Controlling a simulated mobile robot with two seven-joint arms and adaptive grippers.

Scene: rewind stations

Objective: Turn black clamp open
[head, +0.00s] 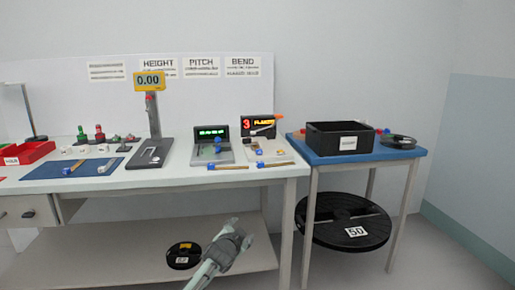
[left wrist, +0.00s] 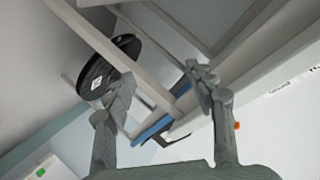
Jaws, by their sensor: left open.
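I cannot make out a black clamp for certain in either view. Several small fixtures stand on the white bench (head: 200,178), among them a sloped device with a green display (head: 211,133) and a unit with a red and yellow display (head: 257,125). An orange part (head: 279,117) sticks out beside that unit. My left gripper (head: 238,236) is in front of the bench, below its top and apart from these fixtures. In the left wrist view its two fingers (left wrist: 163,84) are spread with nothing held between them. My right gripper is in neither view.
A blue-topped table (head: 345,158) on the right bears a black bin (head: 338,140) and a dark reel (head: 400,142). A large black reel (head: 325,208) sits below it. A smaller black reel (head: 184,250) lies on the bench's lower shelf (head: 120,250).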

